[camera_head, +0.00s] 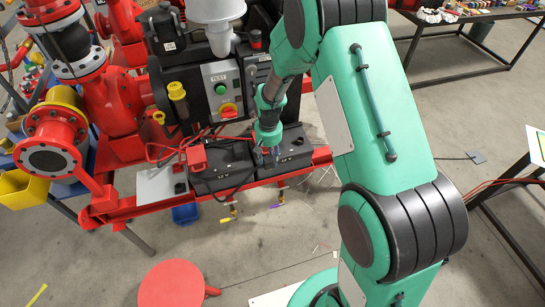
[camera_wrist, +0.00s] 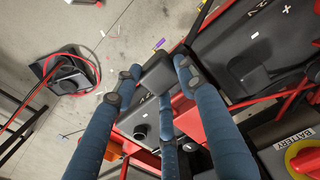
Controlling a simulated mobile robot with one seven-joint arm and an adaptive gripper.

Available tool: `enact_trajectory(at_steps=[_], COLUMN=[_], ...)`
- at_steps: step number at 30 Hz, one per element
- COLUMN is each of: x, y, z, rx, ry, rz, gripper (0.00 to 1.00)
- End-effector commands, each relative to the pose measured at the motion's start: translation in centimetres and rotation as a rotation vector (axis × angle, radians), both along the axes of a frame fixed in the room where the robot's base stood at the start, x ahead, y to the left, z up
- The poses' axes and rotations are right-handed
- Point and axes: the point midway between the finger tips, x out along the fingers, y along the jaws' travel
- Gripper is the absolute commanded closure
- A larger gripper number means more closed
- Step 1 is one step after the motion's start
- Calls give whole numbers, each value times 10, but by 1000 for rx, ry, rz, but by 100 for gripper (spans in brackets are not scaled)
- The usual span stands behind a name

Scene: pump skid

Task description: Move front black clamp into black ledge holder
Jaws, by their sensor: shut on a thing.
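My gripper (camera_head: 270,152) is low over the dark battery (camera_head: 290,150) on the right of the red skid frame in the head view. In the wrist view its blue fingers (camera_wrist: 157,74) are closed around a dark block, which appears to be the black clamp (camera_wrist: 156,72). The clamp is mostly hidden by the gripper in the head view. In the wrist view, a dark battery top with a round post (camera_wrist: 140,131) lies below the clamp; I cannot tell whether they touch. I cannot clearly make out the black ledge holder in either view.
A second battery (camera_head: 222,165) with a red clamp (camera_head: 196,157) sits to the left, with red and black cables nearby. A control box (camera_head: 221,92) stands behind. The red skid rail (camera_head: 120,207) runs along the front. A red round stool (camera_head: 170,284) stands on open floor.

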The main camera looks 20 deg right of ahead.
Motion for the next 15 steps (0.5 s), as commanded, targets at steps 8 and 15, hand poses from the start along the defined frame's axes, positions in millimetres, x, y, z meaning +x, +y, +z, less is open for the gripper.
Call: enact_trajectory(at_steps=[8, 15], x=[9, 22], y=[15, 38], z=[14, 27], rx=[0, 0], ry=[-3, -4], rz=[-94, -207], gripper=[100, 100])
